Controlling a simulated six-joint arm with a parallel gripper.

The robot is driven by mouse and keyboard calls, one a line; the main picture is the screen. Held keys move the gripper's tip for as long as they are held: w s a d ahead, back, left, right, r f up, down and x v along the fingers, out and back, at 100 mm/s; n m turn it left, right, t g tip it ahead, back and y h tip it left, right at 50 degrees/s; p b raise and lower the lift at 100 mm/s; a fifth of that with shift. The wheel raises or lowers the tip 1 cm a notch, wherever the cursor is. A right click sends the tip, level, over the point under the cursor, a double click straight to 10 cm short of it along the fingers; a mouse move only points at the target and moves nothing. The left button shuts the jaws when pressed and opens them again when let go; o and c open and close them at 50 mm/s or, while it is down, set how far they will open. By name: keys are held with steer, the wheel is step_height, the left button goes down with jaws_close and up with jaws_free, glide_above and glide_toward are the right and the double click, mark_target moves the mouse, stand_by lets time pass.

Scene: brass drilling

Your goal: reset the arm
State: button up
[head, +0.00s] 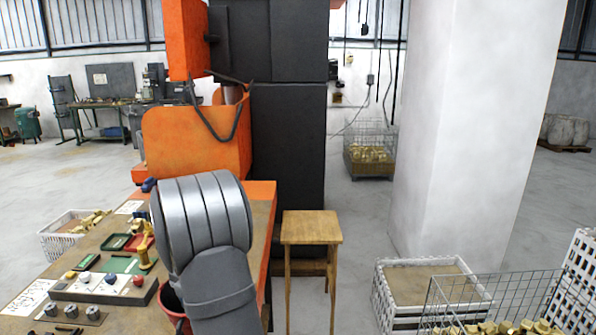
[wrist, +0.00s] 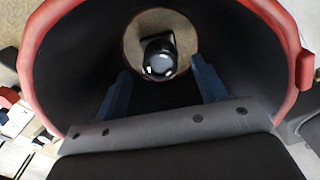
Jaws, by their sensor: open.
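In the wrist view my gripper (wrist: 163,82) has its two blue fingers spread apart with a gap between them. The fingers reach into the mouth of a round red-rimmed container (wrist: 40,60) with a dark inside. A shiny black round knob or ball (wrist: 158,60) shows ahead of the fingers, against a tan round patch; I cannot tell its exact distance. Nothing shows between the fingers. In the head view my grey arm hides most of a red bucket (head: 166,299) at the bench edge, and my gripper cannot be made out there.
The workbench (head: 105,243) holds a control box with knobs (head: 104,287), green and red trays and brass parts. An orange and black machine (head: 197,140) stands behind. A wooden stool (head: 311,228) stands to the right; crates (head: 385,312) are at lower right.

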step_height(320, 180, up, 12)
steer(key=f, duration=0.1)
steer(key=s+a+f+n, duration=0.1)
steer(key=s+a, duration=0.3)
steer(key=a, duration=0.5)
steer(key=s+a+f+n, duration=0.1)
steer(key=s+a, duration=0.3)
steer(key=a, duration=0.6)
steer(key=s+a+n, duration=0.2)
steer(key=s+a, duration=0.3)
steer(key=a, duration=0.4)
steer(key=shift+a+f+n, duration=0.15)
steer(key=shift+f+n, duration=0.15)
steer(key=shift+f, duration=0.1)
steer(key=w+d+r+m, duration=0.1)
steer(key=w+d, duration=0.4)
steer(key=d, duration=0.3)
steer(key=w+d+r+m, duration=0.1)
steer(key=w+d, duration=0.3)
steer(key=d, duration=0.4)
steer(key=shift+w+r+m, duration=0.3)
steer(key=shift+w+r, duration=0.1)
steer(key=shift+r, duration=0.25)
